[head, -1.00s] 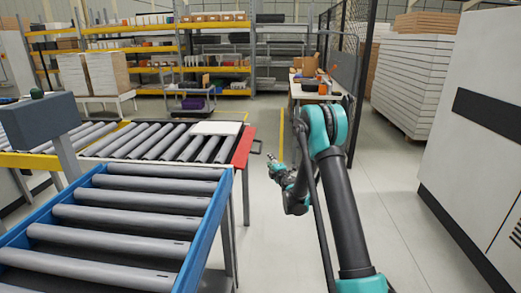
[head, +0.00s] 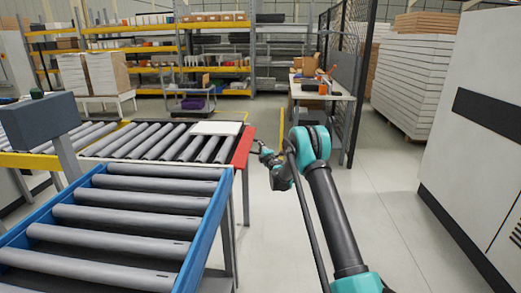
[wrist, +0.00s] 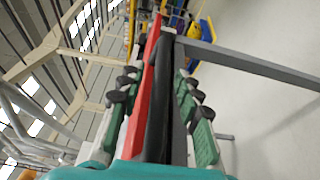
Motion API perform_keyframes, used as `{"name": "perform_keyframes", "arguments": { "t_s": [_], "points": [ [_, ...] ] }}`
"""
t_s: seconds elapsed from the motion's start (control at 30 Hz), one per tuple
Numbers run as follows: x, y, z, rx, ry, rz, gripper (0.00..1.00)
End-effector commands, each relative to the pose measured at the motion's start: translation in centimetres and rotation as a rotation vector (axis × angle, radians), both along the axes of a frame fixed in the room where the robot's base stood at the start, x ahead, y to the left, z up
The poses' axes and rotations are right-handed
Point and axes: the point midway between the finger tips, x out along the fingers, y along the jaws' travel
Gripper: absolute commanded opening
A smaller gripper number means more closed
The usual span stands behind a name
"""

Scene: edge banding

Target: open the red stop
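The red stop (head: 243,149) is a red bar along the right end of the roller conveyor in the head view. In the wrist view the red stop (wrist: 153,75) runs lengthwise up the middle, beside a dark rail. My gripper (head: 260,148) is just right of the stop in the head view, small and partly hidden by my arm. In the wrist view my gripper (wrist: 156,82) is open, with green finger pads on either side of the red bar and dark rail. A gap shows at both pads. I cannot tell how deep the bar lies between the fingers.
A white panel (head: 217,128) lies on the rollers beside the stop. A blue-framed roller conveyor (head: 212,215) stands nearer, on the left. A large white machine (head: 470,130) stands at the right. A workbench (head: 325,92) is behind my arm. The floor between is clear.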

Motion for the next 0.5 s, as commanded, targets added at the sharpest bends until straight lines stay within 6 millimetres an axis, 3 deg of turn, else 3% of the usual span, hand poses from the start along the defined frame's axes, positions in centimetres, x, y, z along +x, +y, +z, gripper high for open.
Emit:
{"name": "perform_keyframes", "arguments": {
  "t_s": [0.33, 0.5],
  "points": [
    [0.39, 0.16, 0.01, 0.000, 0.000, 0.000, 0.34],
    [0.38, 0.16, 0.01, 0.000, 0.000, 0.000, 0.14]
  ]
}}
